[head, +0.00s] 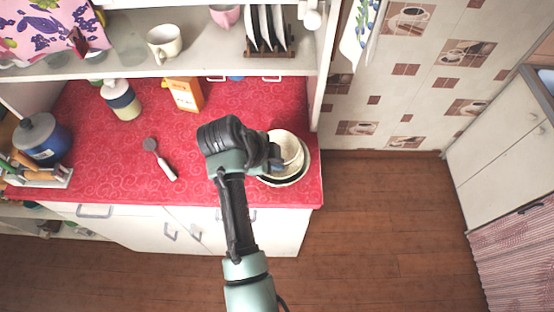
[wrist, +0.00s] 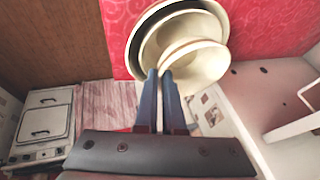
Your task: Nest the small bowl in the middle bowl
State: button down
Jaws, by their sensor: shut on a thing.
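The small bowl (head: 289,146) is cream-coloured and hangs tilted from my gripper (head: 276,160) at the right of the red counter. In the wrist view my gripper (wrist: 161,73) is shut on the rim of the small bowl (wrist: 200,66). Beyond it in that view is another cream bowl, the middle bowl (wrist: 178,27), inside the white rim of a larger bowl (wrist: 134,50), with a dark band between. In the head view, the larger bowl's rim (head: 304,172) shows below the small bowl. The small bowl overlaps the others; contact cannot be told.
The bowls stand near the right end of the red counter (head: 110,180). A grey-headed utensil (head: 160,160), an orange box (head: 184,94) and a bottle (head: 121,100) lie or stand to the left. A shelf (head: 200,66) with cup and plate rack overhangs the back.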

jog(key=shift+f+b, duration=1.35)
jog(key=shift+f, duration=0.65)
dwell(2.1)
jog(key=c, duration=0.9)
grip_release()
jog(key=shift+s, duration=0.1)
jog(key=shift+c, duration=0.2)
jog(key=v, duration=1.3)
jog(key=shift+b, duration=0.45)
jog(key=shift+w+r, duration=0.15)
jog(key=shift+w, duration=0.05)
